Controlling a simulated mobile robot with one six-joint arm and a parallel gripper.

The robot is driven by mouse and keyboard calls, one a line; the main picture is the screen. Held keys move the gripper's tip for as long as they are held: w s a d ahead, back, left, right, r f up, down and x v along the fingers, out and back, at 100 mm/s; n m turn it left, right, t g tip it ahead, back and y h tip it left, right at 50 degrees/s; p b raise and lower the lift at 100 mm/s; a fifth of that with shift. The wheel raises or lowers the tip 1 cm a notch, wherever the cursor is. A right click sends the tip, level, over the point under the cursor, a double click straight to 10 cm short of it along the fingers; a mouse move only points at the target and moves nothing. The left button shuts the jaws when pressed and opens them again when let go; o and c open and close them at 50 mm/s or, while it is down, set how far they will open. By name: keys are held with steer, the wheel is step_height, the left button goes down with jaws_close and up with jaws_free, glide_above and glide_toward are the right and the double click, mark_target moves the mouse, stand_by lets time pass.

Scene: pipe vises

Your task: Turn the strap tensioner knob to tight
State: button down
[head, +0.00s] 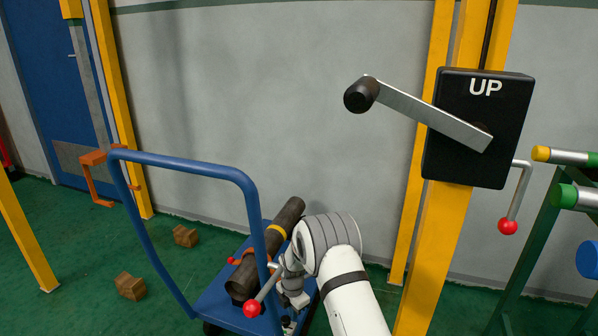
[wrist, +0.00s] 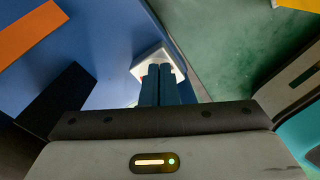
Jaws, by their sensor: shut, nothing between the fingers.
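My gripper (wrist: 160,85) is shut and empty in the wrist view, its two dark fingers together. The fingertips are over a pale block (wrist: 150,62) on the blue trolley deck; a small red patch shows beside them. This may be the strap tensioner, but the fingers hide much of it and I cannot tell the knob's setting or whether they touch. In the head view my gripper (head: 291,287) is low beside the trolley's pipe, partly hidden by my arm. An orange strap (wrist: 30,32) lies at the wrist view's upper left.
The blue trolley (head: 215,300) carries a dark pipe (head: 282,222) with a yellow band. Its tall handle (head: 185,160) and a red-ball lever (head: 252,309) stand near my arm. A black crank box (head: 475,130) is at right. Wooden blocks (head: 130,286) lie on the open green floor.

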steer(key=shift+s+d, duration=0.1)
steer(key=shift+s, duration=0.25)
steer(key=shift+d, duration=0.1)
stand_by(0.3)
steer(key=shift+w+d, duration=0.15)
steer(key=shift+d, duration=0.1)
step_height(320, 180, up, 6)
steer(key=p, duration=0.3)
steer(key=shift+p, duration=0.3)
steer(key=shift+w+f, duration=0.1)
